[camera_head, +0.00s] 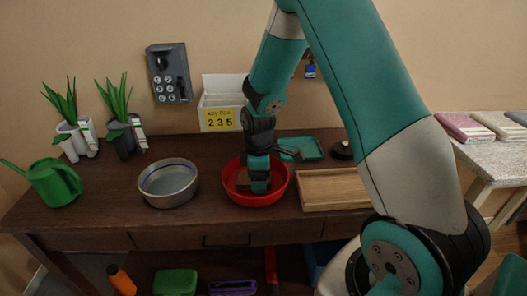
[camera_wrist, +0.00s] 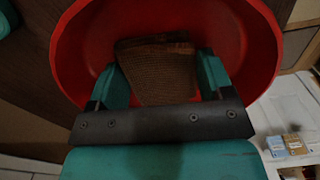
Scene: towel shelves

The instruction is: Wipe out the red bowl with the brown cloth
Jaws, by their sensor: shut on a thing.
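The red bowl (camera_head: 271,196) stands on the dark wooden table, right of the round metal pan. In the wrist view the red bowl (camera_wrist: 245,45) fills much of the picture. My gripper (camera_head: 259,187) reaches down into the bowl. The brown cloth (camera_wrist: 158,72) is between the two teal fingers of my gripper (camera_wrist: 160,85), which is shut on it. The cloth is inside the bowl's rim; whether it touches the bowl's floor I cannot tell. In the head view a small brown part of the cloth (camera_head: 243,181) shows beside my fingers.
A metal pan (camera_head: 169,183) stands close left of the bowl, and a wooden tray (camera_head: 333,189) close right. A teal tray (camera_head: 301,148) and a black round object (camera_head: 342,150) lie behind. A green watering can (camera_head: 55,182) and potted plants (camera_head: 124,130) stand at the left.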

